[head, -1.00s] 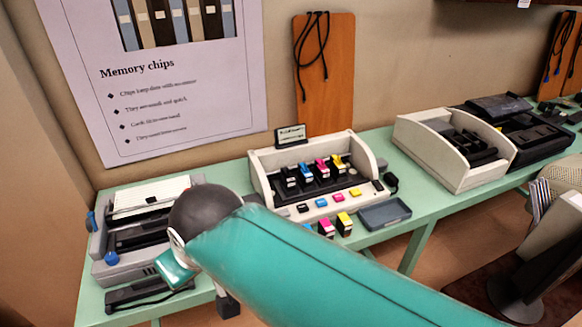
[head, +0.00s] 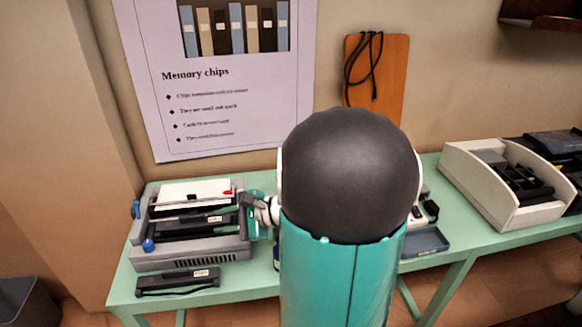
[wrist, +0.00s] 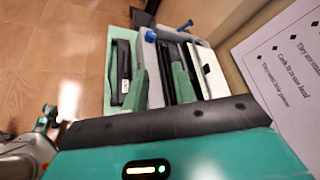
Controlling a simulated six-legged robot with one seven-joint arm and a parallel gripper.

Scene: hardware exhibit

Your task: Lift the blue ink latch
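The white ink unit that held the coloured cartridges and a row of coloured latches in the earlier head view is now almost wholly behind my arm. Only a sliver of its right end (head: 423,190) shows, and the blue ink latch is hidden. My gripper (head: 254,213) is beside the right side of the grey printer, left of my arm's big dark joint. In the wrist view my gripper (wrist: 161,75) shows two green fingers set apart with nothing between them. They overlap the grey printer in that picture; I cannot tell the gap between.
The grey printer (head: 190,253) with blue knobs stands at the left of the green table (head: 125,288). A black cartridge (head: 178,283) lies in front of it. A dark blue tray (head: 425,242) and a white open box (head: 490,200) are to the right. A poster (head: 215,130) hangs behind.

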